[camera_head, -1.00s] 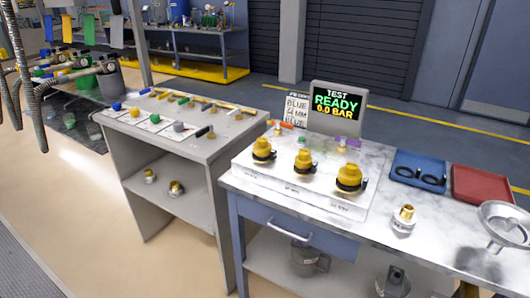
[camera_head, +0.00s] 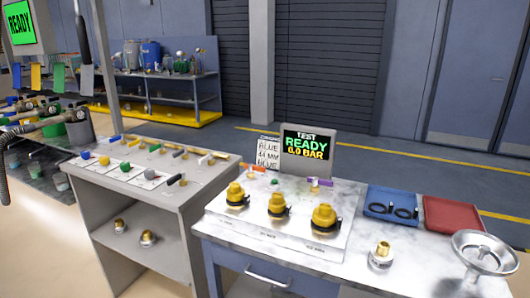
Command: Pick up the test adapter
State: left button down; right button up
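Three yellow fittings with black clamps stand upright in a row on a white panel on the marble-topped bench: a left one (camera_head: 236,196), a middle one (camera_head: 277,206) and a right one (camera_head: 324,217). A brass threaded fitting on a pale round base (camera_head: 381,255) stands alone to their right. Two smaller brass fittings (camera_head: 147,238) sit on the lower shelf of the grey cart. I cannot tell from looks alone which of these is the test adapter. Neither of my grippers is in view.
A test screen (camera_head: 307,147) reads READY 0.0 BAR behind the panel. A blue tray (camera_head: 392,206) with black rings, a red tray (camera_head: 453,215) and a metal dish (camera_head: 484,250) are at the right. The grey cart (camera_head: 150,205) holds coloured caps and valves. Bare bench top surrounds the lone brass fitting.

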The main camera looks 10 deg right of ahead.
aim_at(381, 256)
jog(key=i+j, duration=0.55)
jog(key=i, duration=0.15)
jog(key=z, duration=1.6)
